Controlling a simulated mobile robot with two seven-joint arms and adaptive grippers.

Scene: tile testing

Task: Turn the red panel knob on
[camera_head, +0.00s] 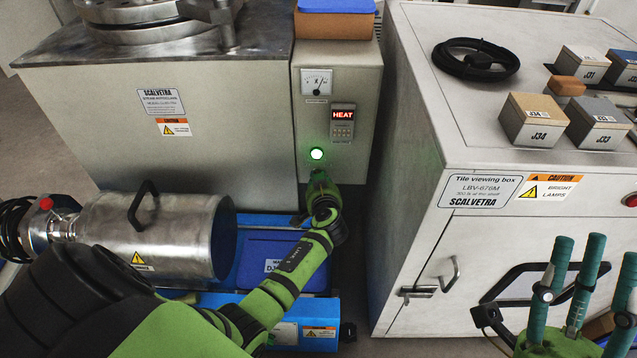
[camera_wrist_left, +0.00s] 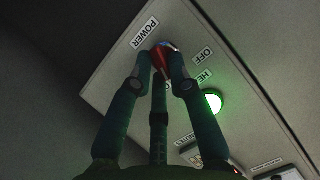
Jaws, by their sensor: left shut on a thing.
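The red panel knob (camera_wrist_left: 163,62) is on the grey control panel (camera_wrist_left: 118,78), under a POWER label, with an OFF label beside it. My left gripper (camera_wrist_left: 161,72) is shut on the knob, with fingers on either side of it in the left wrist view. In the head view my left arm reaches to the panel (camera_head: 368,83), and its wrist hides the knob. A green lamp (camera_head: 316,154) on the panel is lit, and the display (camera_head: 343,115) reads HEAT. My right gripper (camera_head: 588,270) is open and empty, fingers pointing up, at the lower right.
A metal steam autoclave (camera_head: 90,110) stands left of the panel. A steel cylinder (camera_head: 155,238) lies below it near my left arm. The white tile viewing box (camera_head: 415,150) stands to the right, with small boxes and a black cable (camera_head: 475,60) on top.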

